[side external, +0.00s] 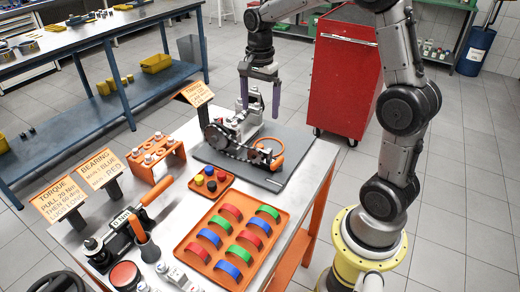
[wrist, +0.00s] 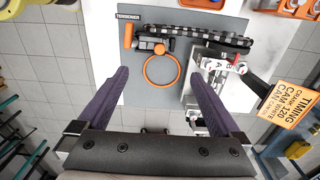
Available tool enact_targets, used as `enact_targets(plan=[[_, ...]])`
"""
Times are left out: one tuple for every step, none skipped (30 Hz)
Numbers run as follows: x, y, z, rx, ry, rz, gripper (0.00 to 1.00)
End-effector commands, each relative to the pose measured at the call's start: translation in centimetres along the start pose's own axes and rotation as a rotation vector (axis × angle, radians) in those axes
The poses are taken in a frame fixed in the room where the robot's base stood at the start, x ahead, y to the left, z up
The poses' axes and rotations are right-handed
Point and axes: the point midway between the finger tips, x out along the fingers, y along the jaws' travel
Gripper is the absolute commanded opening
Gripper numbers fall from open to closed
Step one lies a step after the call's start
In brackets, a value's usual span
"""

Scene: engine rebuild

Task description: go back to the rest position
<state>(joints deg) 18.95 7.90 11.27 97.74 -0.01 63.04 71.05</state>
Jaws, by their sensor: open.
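My gripper (side external: 261,112) is open and empty, with its two purple fingers pointing down just above the far end of the bench. In the wrist view the gripper (wrist: 158,90) shows its fingers wide apart, with nothing between them but the grey mat (wrist: 140,95) and bench below. The engine block with its chain (side external: 232,130) sits on the grey mat, close to the fingers in the side view. An orange ring (wrist: 162,72) lies on the mat beside the chain (wrist: 195,40); it also shows in the side view (side external: 277,150).
An orange tray (side external: 197,270) holds red, green and blue bearing shells. A small tray (side external: 211,183) holds coloured caps. Orange signs, including the timing sign (side external: 196,94), stand along the bench's left edge. A red cabinet (side external: 343,80) stands behind, near my arm.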

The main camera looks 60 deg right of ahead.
Motion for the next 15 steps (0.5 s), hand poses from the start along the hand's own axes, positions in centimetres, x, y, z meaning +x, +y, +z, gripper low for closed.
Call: enact_targets(plan=[[-1.0, -0.1, 0.0, 0.000, 0.001, -0.004, 1.00], [-1.5, -0.1, 0.0, 0.000, 0.001, -0.003, 1.00], [-2.1, -0.1, 0.0, 0.000, 0.001, -0.003, 1.00], [-2.5, -0.1, 0.0, 0.000, 0.001, -0.003, 1.00], [-2.9, -0.1, 0.0, 0.000, 0.001, -0.003, 1.00], [-3.4, -0.1, 0.0, 0.000, 0.001, -0.002, 1.00], [-3.6, -0.1, 0.0, 0.000, 0.000, -0.001, 1.00], [-3.9, -0.1, 0.0, 0.000, 0.000, -0.002, 1.00], [-4.1, -0.1, 0.0, -0.001, 0.000, 0.000, 1.00], [-4.3, -0.1, 0.2, -0.005, 0.000, -0.001, 1.00], [-4.7, -0.1, 0.4, -0.011, 0.002, -0.007, 1.00], [-5.4, -0.1, 0.8, -0.019, 0.007, -0.023, 1.00], [-6.1, -0.1, 1.1, -0.028, 0.013, -0.039, 1.00], [-6.9, 0.1, 1.6, -0.038, 0.018, -0.056, 1.00], [-7.8, 0.6, 2.3, -0.053, 0.024, -0.078, 1.00]])
